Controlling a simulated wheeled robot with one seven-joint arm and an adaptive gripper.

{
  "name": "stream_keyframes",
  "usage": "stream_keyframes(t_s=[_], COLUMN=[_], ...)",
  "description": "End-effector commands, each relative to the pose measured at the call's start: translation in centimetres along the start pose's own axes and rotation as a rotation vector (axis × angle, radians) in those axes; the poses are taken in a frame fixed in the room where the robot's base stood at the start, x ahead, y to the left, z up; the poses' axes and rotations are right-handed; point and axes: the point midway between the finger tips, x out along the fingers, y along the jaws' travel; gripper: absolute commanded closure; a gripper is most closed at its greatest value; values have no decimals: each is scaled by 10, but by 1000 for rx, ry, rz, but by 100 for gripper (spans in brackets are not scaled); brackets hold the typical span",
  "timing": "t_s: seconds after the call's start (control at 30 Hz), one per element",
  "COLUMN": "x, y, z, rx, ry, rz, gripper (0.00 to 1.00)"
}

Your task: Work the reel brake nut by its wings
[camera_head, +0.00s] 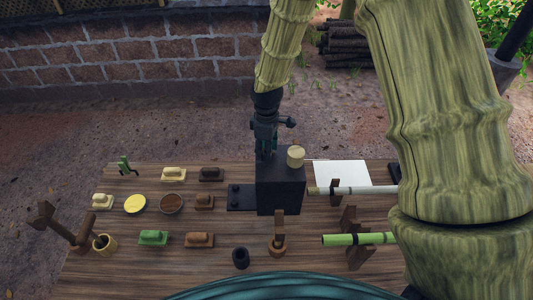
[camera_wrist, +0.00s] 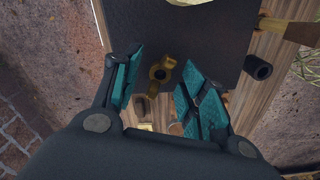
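The reel brake nut is a brass wing nut (camera_wrist: 159,73) with two rounded wings and a dark central hole, at the edge of a dark box (camera_wrist: 225,32) in the wrist view. Its wings run from upper right to lower left. My gripper (camera_wrist: 162,62) is open, with one teal finger on each side of the nut and visible gaps between fingers and wings. In the head view my gripper (camera_head: 265,150) points down at the upper left of the black box (camera_head: 281,196). The nut cannot be made out there.
A cream cylinder (camera_head: 296,156) stands on the box, close right of my gripper. Several small blocks and dishes (camera_head: 171,204) lie to the left. A white rod (camera_head: 352,190) and a green rod (camera_head: 358,239) rest on stands to the right. A black cup (camera_head: 241,258) stands in front.

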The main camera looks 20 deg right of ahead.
Motion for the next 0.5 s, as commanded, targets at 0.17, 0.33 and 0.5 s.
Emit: stream_keyframes(t_s=[0.17,0.33,0.5], x=[0,-7,-28], y=[0,1,1], z=[0,-1,-1], rx=[1,1,1], ry=[0,2,3], rz=[0,2,2], gripper=[57,57,57])
